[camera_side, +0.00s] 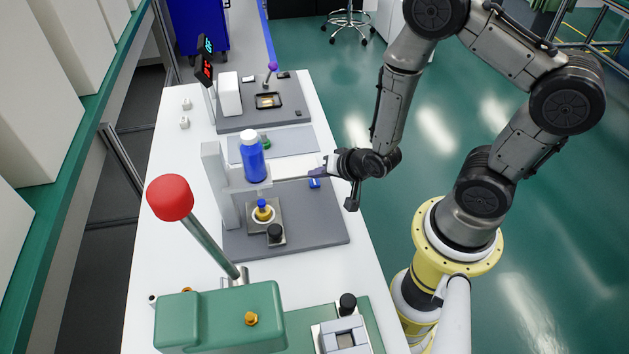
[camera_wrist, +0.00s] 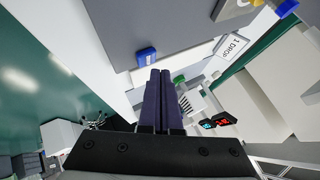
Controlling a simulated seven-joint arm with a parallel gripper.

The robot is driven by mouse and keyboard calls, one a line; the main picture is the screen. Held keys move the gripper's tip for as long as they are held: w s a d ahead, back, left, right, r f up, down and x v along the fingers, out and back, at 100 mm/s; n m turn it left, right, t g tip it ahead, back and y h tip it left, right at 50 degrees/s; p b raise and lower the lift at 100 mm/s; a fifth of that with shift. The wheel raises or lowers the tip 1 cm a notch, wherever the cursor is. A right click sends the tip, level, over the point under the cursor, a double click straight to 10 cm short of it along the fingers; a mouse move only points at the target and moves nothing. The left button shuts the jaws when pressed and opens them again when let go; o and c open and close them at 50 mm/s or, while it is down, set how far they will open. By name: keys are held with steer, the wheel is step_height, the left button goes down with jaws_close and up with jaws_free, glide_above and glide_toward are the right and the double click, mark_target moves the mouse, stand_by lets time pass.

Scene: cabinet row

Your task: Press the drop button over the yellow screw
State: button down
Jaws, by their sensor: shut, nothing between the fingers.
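The blue button (camera_side: 314,183) sits near the right edge of the grey dispenser base. It also shows in the wrist view (camera_wrist: 146,56), just beyond the fingertips. My gripper (camera_side: 313,172) is shut and empty, with its fingers pointing left beside the button; I cannot tell whether they touch it. The dark fingers (camera_wrist: 160,74) lie together in the wrist view. The yellow screw (camera_side: 263,212), with a blue top, stands in a round holder below the blue bottle (camera_side: 253,160). A label reading "1 DROP" (camera_wrist: 233,46) is on the dispenser.
A red-knobbed lever (camera_side: 170,197) on a green machine (camera_side: 220,318) stands in front. Another grey station (camera_side: 262,112) with red and cyan displays (camera_side: 207,70) is farther back. The white table (camera_side: 172,250) has free room at left.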

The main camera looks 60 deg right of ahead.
steer(key=shift+r, duration=2.5)
steer(key=shift+w+r, duration=0.15)
steer(key=shift+r, duration=0.1)
steer(key=w+r+t, duration=0.3)
steer(key=w+r, duration=0.1)
steer(key=r, duration=0.7)
step_height(320, 180, up, 11)
steer(key=n+y, duration=0.1)
steer(key=n, duration=0.2)
glide_above(317, 184)
steer(key=w+a, duration=0.1)
steer(key=a, duration=0.1)
steer(key=s+a+r+n+g, duration=0.15)
steer(key=s+r+n, duration=0.25)
steer(key=s, duration=0.4)
steer(key=s+d+f+n+g, duration=0.1)
steer(key=s+f+n+g, duration=0.2)
steer(key=s, duration=0.7)
steer(key=shift+s+f+n+g, duration=0.15)
steer(key=shift+f+n+g, duration=0.25)
steer(key=shift+f+g, duration=0.4)
